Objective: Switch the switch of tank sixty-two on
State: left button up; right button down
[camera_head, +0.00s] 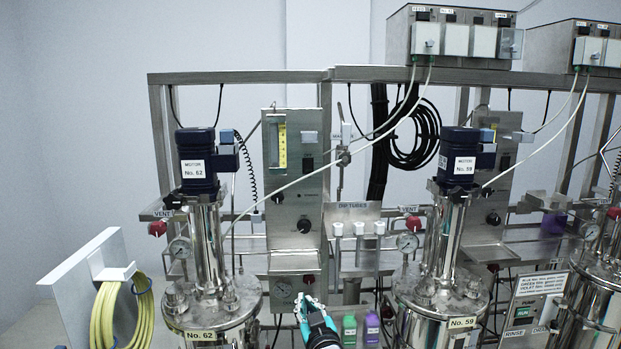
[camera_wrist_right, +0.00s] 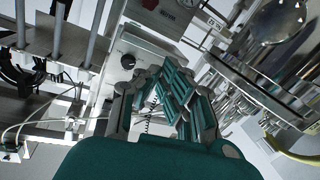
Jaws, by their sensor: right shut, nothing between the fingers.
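Tank sixty-two (camera_head: 212,312) is the steel vessel at the lower left, labelled "No. 62", with a blue motor (camera_head: 197,160) labelled "Motor No. 62" above it. Just right of it stands a steel control panel (camera_head: 283,190). The panel bears a black rotary knob (camera_head: 304,225) and a small black switch (camera_head: 308,164) higher up. Which of them is the tank's switch, and its setting, I cannot tell. My right gripper (camera_head: 302,304) is shut and empty, low in front of the panel. In the right wrist view its fingers (camera_wrist_right: 172,85) are closed near a black knob (camera_wrist_right: 127,61), apart from it.
Tank fifty-nine (camera_head: 445,305) stands to the right with its own motor and panel. White dip tubes (camera_head: 359,229) stand in a rack between the panels. A yellow hose (camera_head: 110,318) hangs at the left.

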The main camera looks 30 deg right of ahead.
jog(key=w+d+r+m+t+h, duration=0.1)
jog(key=w+d+r+h, duration=0.1)
jog(key=r, duration=0.4)
jog(key=w+d+r+m+t+h, duration=0.2)
jog(key=r+h, duration=0.1)
jog(key=r, duration=0.4)
jog(key=w+d+r+m+t+h, duration=0.1)
jog(key=w+d+r+t+h, duration=0.1)
jog(key=r, duration=0.5)
jog(key=shift+w+r, duration=0.15)
jog(key=shift+r, duration=0.1)
jog(key=shift+r, duration=0.1)
